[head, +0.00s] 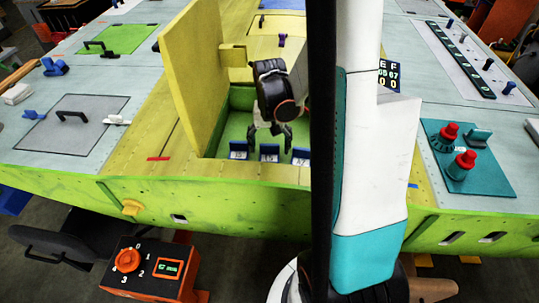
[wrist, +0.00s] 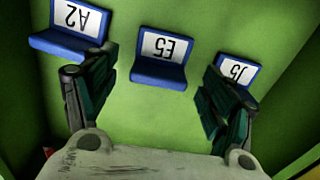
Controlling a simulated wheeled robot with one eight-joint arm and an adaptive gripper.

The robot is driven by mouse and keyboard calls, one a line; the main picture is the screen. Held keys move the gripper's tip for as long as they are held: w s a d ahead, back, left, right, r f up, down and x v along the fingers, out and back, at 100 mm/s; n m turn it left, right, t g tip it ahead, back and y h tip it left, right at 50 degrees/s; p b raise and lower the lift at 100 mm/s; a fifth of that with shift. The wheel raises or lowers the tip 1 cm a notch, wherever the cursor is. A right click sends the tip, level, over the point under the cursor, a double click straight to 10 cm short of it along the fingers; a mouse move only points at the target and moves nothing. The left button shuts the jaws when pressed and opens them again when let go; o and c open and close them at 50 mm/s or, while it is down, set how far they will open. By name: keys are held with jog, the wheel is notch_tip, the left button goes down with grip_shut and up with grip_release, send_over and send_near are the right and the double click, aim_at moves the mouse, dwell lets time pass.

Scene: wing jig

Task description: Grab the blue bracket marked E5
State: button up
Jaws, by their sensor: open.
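The blue bracket marked E5 (wrist: 160,66) is in the middle of the wrist view, with its white label upside down there. In the head view it appears to be the middle blue bracket (head: 270,152), its marking too small to read. My gripper (wrist: 160,88) is open and empty, with its dark fingers left and right of the E5 bracket in the picture. In the head view my gripper (head: 272,130) reaches down into the open compartment, close to the row of brackets. I cannot tell its exact height above E5.
A blue bracket marked A2 (wrist: 72,28) is beside the left finger, and one marked J5 (wrist: 232,76) is partly behind the right finger. The green compartment (head: 222,138) has walls around it. A raised yellow lid (head: 190,75) stands at its left.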

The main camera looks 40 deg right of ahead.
aim_at(269, 154)
notch_tip(269, 154, down, 2)
jog(key=shift+f, duration=0.15)
jog(key=c, duration=1.2)
jog(key=shift+o, duration=0.2)
